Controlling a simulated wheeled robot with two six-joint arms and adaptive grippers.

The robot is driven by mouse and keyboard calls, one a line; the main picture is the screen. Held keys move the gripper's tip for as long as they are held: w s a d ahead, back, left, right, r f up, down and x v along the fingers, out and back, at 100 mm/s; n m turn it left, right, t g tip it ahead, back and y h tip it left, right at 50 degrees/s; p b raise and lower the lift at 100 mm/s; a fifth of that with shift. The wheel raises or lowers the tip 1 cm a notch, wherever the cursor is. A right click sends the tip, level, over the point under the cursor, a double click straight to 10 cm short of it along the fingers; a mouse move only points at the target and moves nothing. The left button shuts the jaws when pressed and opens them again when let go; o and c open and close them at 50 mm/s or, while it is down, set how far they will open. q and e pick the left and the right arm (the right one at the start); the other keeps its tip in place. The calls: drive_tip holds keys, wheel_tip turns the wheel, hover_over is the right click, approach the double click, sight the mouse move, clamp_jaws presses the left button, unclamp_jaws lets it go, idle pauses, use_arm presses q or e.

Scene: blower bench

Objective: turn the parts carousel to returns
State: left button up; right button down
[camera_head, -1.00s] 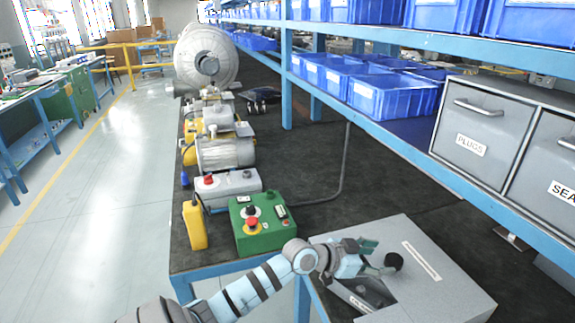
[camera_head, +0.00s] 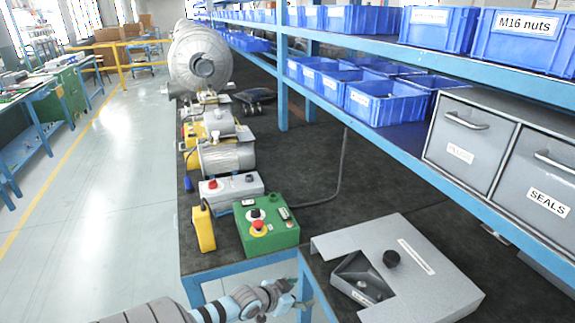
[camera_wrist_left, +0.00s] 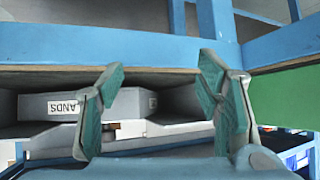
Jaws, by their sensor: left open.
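The parts carousel (camera_head: 445,283) is a grey flat-topped housing at the near right end of the bench in the head view. A black knob (camera_head: 391,258) and a white label strip are on its top. A cut-out at its near left shows a dark wedge compartment (camera_head: 356,277) with a small label too small to read. My left gripper (camera_head: 298,301) is low at the bench's near edge, left of the carousel and apart from it. In the left wrist view its teal fingers (camera_wrist_left: 166,107) are spread with nothing between them. My right gripper is not in view.
A green control box (camera_head: 266,236) with a red button and a yellow pendant (camera_head: 203,229) stand left of the carousel. Grey drawers (camera_head: 469,142) and blue bins (camera_head: 386,101) are on the shelf at right.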

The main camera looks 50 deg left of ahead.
use_arm(q)
drive_tip(key=s+f, duration=0.2)
drive_tip(key=shift+s+a+f+g, duration=0.2)
drive_tip(key=shift+s+f+g, duration=0.05)
drive_tip(key=shift+s+g, duration=0.1)
drive_tip(key=shift+w, duration=0.1)
